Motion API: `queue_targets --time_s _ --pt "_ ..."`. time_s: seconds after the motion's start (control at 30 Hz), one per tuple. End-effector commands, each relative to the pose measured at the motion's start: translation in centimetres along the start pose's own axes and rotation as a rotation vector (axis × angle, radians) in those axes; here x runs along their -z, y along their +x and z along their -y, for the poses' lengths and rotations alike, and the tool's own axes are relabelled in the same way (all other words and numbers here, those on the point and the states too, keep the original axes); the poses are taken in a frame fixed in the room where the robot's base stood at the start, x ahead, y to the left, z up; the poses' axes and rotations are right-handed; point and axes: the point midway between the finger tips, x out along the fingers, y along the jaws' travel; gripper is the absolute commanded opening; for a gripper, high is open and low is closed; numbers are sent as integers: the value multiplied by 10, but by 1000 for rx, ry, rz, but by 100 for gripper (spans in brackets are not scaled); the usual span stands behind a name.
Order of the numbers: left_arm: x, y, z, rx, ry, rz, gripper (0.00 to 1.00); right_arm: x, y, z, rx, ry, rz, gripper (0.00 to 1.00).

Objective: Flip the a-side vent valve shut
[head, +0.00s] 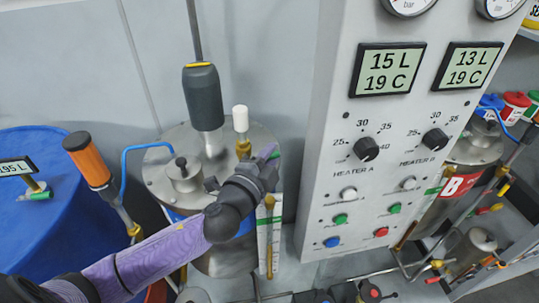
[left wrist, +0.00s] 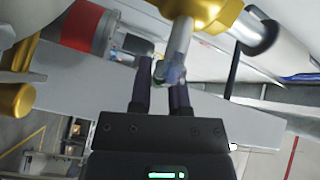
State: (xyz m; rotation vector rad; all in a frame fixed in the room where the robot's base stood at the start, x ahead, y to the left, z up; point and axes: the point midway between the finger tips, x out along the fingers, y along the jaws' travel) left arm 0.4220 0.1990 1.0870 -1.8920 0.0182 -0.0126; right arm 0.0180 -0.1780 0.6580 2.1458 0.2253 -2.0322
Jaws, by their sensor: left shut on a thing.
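The a-side vent valve is a brass body (head: 243,148) with a white cap (head: 240,118), on the lid of the left steel tank. My left gripper (head: 266,161) is beside it on the right, at the tank's edge, and hides part of it. In the left wrist view, a brass valve body (left wrist: 195,12) fills the top, with a grey metal lever (left wrist: 180,45) running down from it. The fingers of my left gripper (left wrist: 162,80) are shut on the lever's end. My right gripper is not in view.
The grey control panel (head: 325,125) stands close on the right of the left gripper. A dark cylinder (head: 204,97) on a rod stands over the tank lid (head: 160,165). A blue drum (head: 40,225) and an orange-handled tool (head: 88,160) are at left.

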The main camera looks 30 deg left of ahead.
Motion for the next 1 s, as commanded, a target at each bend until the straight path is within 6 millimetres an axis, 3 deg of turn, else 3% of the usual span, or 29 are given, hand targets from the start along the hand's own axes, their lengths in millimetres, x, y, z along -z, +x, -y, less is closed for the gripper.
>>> queue_targets --time_s 0.13,0.3,0.43,0.77,0.8,0.97,1.0 --pt "0 0 1 -5 5 2 0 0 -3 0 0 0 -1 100" --pt "2 1 3 -82 105 29 0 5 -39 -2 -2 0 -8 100" --pt "0 1 -4 -139 184 48 0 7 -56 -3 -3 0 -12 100" --pt "-3 1 -13 -160 215 54 0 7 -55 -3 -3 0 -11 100" --pt "-3 1 -13 -160 215 54 24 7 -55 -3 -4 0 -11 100" --pt "-3 1 -13 -160 214 54 57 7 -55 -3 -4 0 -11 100" --pt "-3 1 -13 -160 214 54 57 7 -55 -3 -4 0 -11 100"
